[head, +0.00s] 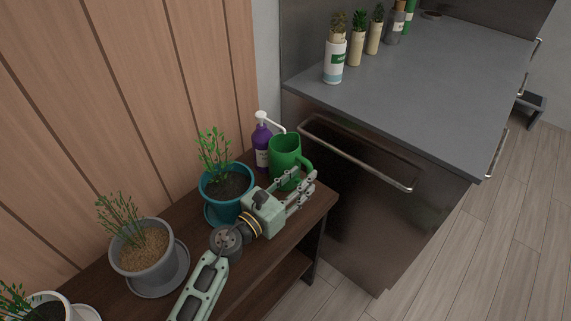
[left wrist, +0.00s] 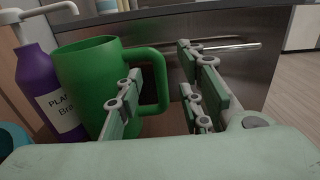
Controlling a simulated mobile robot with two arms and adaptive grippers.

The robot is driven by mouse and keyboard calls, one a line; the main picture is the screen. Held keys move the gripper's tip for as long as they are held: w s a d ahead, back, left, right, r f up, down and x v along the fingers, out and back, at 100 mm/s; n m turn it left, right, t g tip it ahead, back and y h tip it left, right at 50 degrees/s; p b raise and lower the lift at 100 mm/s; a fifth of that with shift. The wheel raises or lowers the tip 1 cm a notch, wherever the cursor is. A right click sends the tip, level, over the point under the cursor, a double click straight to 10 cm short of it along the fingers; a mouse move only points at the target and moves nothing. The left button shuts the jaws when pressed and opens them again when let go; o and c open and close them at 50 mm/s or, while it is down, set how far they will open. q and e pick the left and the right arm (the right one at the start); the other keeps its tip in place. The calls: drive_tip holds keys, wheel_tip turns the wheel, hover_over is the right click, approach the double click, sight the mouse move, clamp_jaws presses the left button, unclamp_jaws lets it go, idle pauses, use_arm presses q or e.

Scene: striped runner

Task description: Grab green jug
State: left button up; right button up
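The green jug (head: 285,156) stands at the far right end of the dark wooden bench. In the left wrist view the jug (left wrist: 88,80) is left of centre, its handle pointing right. My left gripper (head: 298,182) is open beside the jug's handle side. In the left wrist view the gripper's fingers (left wrist: 163,90) are apart, and the handle shows in the gap between them. The left finger overlaps the jug's lower right side in the picture. I cannot tell whether the fingers touch the jug. My right gripper is in neither view.
A purple pump bottle (head: 262,147) stands close behind the jug. A teal plant pot (head: 213,203) and a grey plant pot (head: 141,250) stand along the bench (head: 318,205). A dark metal cabinet with a handle bar (head: 355,157) is just beyond the bench end.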

use_arm(q)
drive_tip(key=shift+x, duration=1.2)
clamp_jaws()
drive_tip(key=shift+a+r, duration=0.1)
